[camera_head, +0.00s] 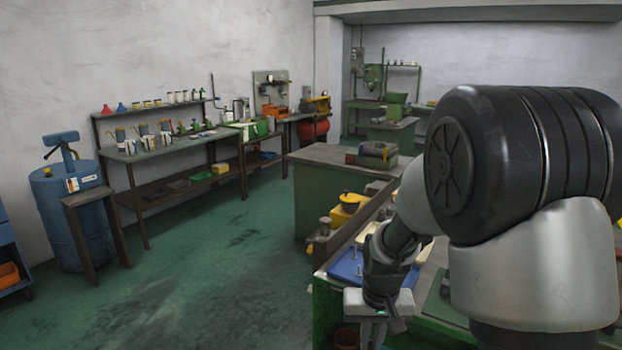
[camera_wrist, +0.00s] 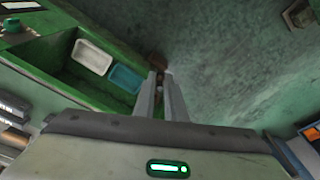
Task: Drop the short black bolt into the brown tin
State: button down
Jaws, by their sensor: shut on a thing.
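My gripper (camera_head: 376,330) is at the bottom of the head view, pointing down beside the green bench. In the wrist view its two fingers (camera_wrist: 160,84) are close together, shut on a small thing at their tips. This fits the short black bolt, but it is too small and covered to make out its shape. A brown round thing, which looks like the brown tin (camera_head: 346,338), is at the lower edge of the head view, left of the fingers. In the wrist view a brown patch (camera_wrist: 157,60) shows just beyond the fingertips; the inside of the tin cannot be made out.
A green bench (camera_wrist: 60,85) holds a white tray (camera_wrist: 92,57) and a blue tray (camera_wrist: 126,78) in a recess, left of the fingers. Open green floor (camera_head: 200,290) lies left of the bench. A grey-topped cabinet (camera_head: 335,158) and a long workbench (camera_head: 175,146) stand farther back.

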jog(key=s+f, duration=0.1)
jog(key=s+d+f, duration=0.1)
jog(key=shift+s+d+f, duration=0.15)
jog(key=shift+s+f, duration=0.1)
jog(key=shift+s, duration=0.15)
jog(key=shift+w+d, duration=0.1)
